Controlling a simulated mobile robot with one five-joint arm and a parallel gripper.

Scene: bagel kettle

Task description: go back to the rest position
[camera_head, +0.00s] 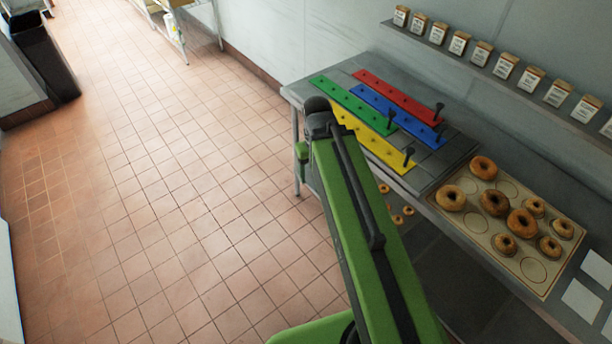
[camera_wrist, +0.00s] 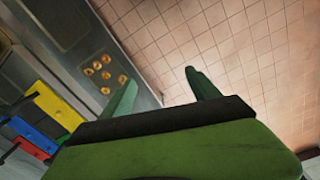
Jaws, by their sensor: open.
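My gripper (camera_wrist: 160,77) shows in the wrist view with its two green fingers apart and nothing between them. Beyond the fingers are the tiled floor and part of the workbench. In the head view my green arm reaches up across the picture, in front of the bench's left edge. The steel bench (camera_head: 308,92) stands along the wall to the right.
A red board (camera_head: 395,90), blue board (camera_head: 405,115), green board (camera_head: 345,97) and yellow board (camera_head: 385,150) lie on the bench. A tray (camera_head: 478,232) holds several bagels. The tiled floor (camera_head: 150,200) left is clear. A dark bin (camera_head: 45,55) stands far left.

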